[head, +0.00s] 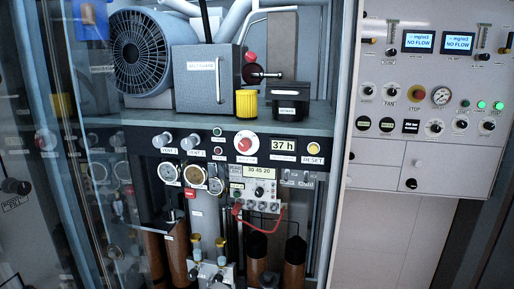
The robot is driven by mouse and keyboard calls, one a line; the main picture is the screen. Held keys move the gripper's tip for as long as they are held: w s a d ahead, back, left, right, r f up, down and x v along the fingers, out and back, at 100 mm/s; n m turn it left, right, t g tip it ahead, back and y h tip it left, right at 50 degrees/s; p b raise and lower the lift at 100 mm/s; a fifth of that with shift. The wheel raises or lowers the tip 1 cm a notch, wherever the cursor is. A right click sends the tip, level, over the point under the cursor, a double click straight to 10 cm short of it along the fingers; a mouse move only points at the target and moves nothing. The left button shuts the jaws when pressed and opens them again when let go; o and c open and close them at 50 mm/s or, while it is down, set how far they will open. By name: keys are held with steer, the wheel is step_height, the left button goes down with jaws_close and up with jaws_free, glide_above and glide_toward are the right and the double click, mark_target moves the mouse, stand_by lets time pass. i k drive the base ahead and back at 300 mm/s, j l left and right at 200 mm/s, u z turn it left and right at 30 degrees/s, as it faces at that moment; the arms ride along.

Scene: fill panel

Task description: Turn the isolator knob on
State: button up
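A red rotary knob on a round white plate (245,144) sits mid-way along the dark control strip of the open cabinet in the head view. It looks like the isolator knob, but its label is too small to read. Its on or off position cannot be told. Nothing covers it. My gripper does not show in this view.
Beside the knob are a "37 h" display (284,144) and a reset button (314,149). Gauges (194,174) and a red cable (262,221) lie below; a yellow cap (246,103) stands above. A glass door (75,150) is at left, a white panel (430,110) at right.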

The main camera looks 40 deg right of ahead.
mark_target(245, 143)
steer(key=z, duration=1.15)
